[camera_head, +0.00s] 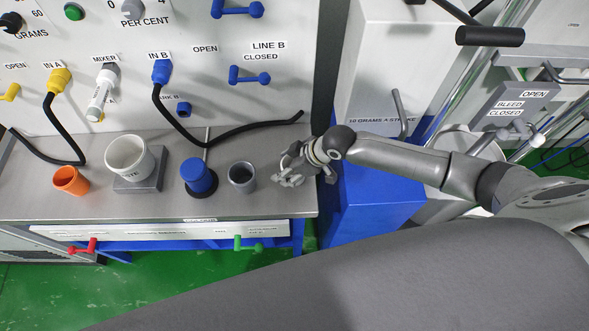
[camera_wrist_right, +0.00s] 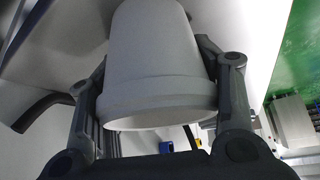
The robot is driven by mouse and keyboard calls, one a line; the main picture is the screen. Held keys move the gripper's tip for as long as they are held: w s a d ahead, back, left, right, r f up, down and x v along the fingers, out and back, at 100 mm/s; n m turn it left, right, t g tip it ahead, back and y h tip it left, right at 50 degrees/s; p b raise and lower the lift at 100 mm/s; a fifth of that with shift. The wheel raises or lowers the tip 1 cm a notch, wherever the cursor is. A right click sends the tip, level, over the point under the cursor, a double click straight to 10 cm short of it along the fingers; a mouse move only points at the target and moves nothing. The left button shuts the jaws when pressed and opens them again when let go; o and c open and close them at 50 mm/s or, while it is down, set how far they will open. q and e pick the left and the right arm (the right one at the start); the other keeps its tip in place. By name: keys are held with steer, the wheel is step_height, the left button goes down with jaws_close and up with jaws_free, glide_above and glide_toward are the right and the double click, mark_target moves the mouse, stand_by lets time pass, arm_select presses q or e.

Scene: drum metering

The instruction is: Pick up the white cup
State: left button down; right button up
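The white cup (camera_head: 128,160) stands upright on a grey block (camera_head: 140,184) on the bench, left of centre in the head view. My right gripper (camera_head: 281,180) is at the bench's right end, well right of the white cup and just right of a grey cup (camera_head: 242,178). Its fingers look spread, with a gap to the grey cup. In the right wrist view a pale, rimmed cup (camera_wrist_right: 158,75) fills the space between the spread fingers (camera_wrist_right: 155,70); I cannot tell from this view which cup it is, or whether the fingers touch it. My left gripper is not in view.
An orange cup (camera_head: 71,181) stands left of the white cup. A blue-topped plunger (camera_head: 198,176) stands between the white and grey cups. Black hoses (camera_head: 176,125) hang from the panel behind. A blue cabinet (camera_head: 375,200) is right of the bench.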

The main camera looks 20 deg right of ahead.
steer(key=shift+c, duration=1.2)
steer(key=shift+r, duration=0.1)
steer(key=shift+r+b, duration=0.3)
steer(key=shift+r, duration=0.15)
steer(key=v, duration=0.2)
steer(key=a+b+v, duration=0.1)
steer(key=v, duration=0.2)
steer(key=s+v, duration=0.1)
steer(key=v, duration=0.2)
steer(key=shift+s+a+r, duration=0.15)
steer(key=shift+a, duration=0.05)
steer(key=s+d+r+b, duration=0.1)
steer(key=s, duration=0.2)
steer(key=s+d+r, duration=0.1)
steer(key=s+r, duration=0.1)
steer(key=s+d+r+b, duration=0.1)
steer(key=s+d+r, duration=0.1)
steer(key=s, duration=0.1)
steer(key=shift+s+b, duration=0.3)
steer(key=shift+s, duration=0.05)
